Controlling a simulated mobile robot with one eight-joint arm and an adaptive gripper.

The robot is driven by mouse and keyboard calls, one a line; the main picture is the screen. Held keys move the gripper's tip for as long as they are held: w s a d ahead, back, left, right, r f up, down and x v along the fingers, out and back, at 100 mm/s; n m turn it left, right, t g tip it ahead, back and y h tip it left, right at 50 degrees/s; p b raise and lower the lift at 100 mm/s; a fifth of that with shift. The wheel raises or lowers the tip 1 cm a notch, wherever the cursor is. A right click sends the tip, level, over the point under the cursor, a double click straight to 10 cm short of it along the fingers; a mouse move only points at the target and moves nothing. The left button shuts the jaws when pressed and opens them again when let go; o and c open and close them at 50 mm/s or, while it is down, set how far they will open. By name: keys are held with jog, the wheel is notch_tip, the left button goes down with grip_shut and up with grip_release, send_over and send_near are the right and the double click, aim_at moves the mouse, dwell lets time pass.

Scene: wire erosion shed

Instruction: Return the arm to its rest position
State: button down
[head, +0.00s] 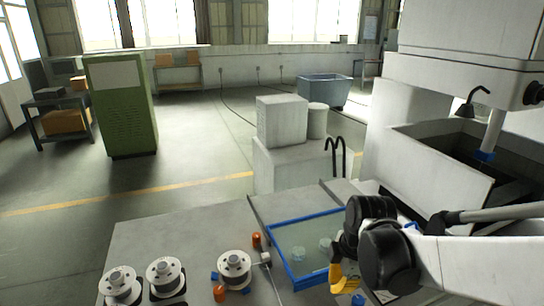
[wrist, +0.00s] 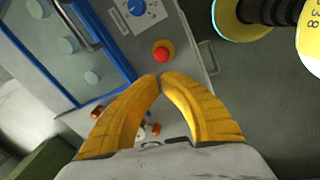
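My gripper (head: 341,278) shows as yellow fingers at the lower right of the head view, below the black joints of my arm and by the right side of a blue-framed clear panel (head: 271,237). In the wrist view my gripper (wrist: 161,76) has its two curved yellow fingers brought together at the tips, with nothing seen between them. The fingertips appear just below a red button (wrist: 162,52) in that picture; I see no clear contact. My arm reaches in from the right edge of the head view, bent at the black joints.
Wire spools (head: 234,268) stand on the grey bench (head: 150,236) at the front left. A big white machine (head: 455,80) with an open basin rises at the right, close to my arm. A green cabinet (head: 121,105) stands at the back left.

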jog(key=s+d+f+m+t+b, duration=0.1)
jog(key=s+m+t+b, duration=0.4)
jog(key=s+m+b, duration=0.5)
jog(key=s+f+m, duration=0.1)
jog(key=m, duration=0.7)
jog(key=shift+d+h, duration=0.4)
jog(key=shift+s, duration=0.15)
